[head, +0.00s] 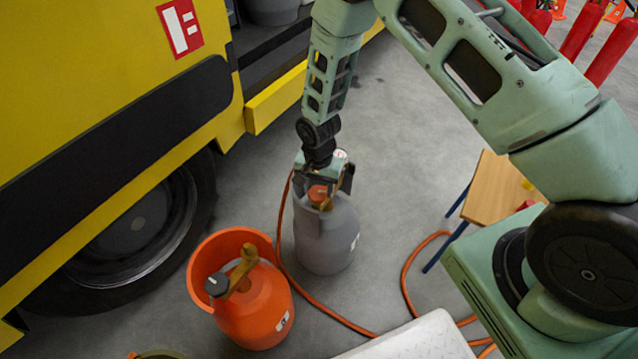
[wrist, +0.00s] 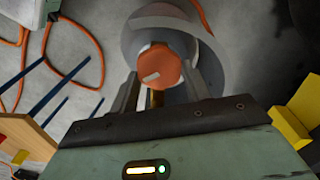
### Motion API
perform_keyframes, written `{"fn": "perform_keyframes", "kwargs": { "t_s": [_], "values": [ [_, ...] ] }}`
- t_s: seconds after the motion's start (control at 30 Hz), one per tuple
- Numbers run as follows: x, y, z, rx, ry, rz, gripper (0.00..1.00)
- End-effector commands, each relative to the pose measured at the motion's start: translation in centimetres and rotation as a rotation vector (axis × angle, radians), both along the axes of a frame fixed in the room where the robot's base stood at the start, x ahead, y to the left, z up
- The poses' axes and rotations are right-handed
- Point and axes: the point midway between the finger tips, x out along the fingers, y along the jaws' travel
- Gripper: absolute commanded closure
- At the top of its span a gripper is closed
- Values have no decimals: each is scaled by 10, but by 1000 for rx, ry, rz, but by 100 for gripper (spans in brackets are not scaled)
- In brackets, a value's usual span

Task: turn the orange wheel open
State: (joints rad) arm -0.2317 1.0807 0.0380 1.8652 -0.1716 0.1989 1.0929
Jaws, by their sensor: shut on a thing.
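The orange wheel (head: 318,193) sits on top of a grey gas cylinder (head: 327,240) standing upright on the floor. In the wrist view the wheel (wrist: 160,67) is a rounded orange knob with a pale mark on its face. My gripper (head: 325,188) reaches down from above, and its two fingers stand on either side of the wheel, shut on it. In the wrist view my gripper (wrist: 158,85) has a dark finger at each side of the wheel. The brass valve below the wheel is mostly hidden.
An orange cylinder (head: 257,305) with a black knob stands close by at front left. A yellow truck (head: 110,110) fills the left side. An orange hose (head: 340,318) runs over the floor. A small wooden table (head: 497,187) stands to the right. Red extinguishers (head: 608,55) are at back right.

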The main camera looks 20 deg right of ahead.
Motion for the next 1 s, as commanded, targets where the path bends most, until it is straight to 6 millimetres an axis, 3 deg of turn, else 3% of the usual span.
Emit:
{"fn": "perform_keyframes", "kwargs": {
  "t_s": [1.0],
  "values": [
    [1,5,1,1,0,967,75]
  ]
}}
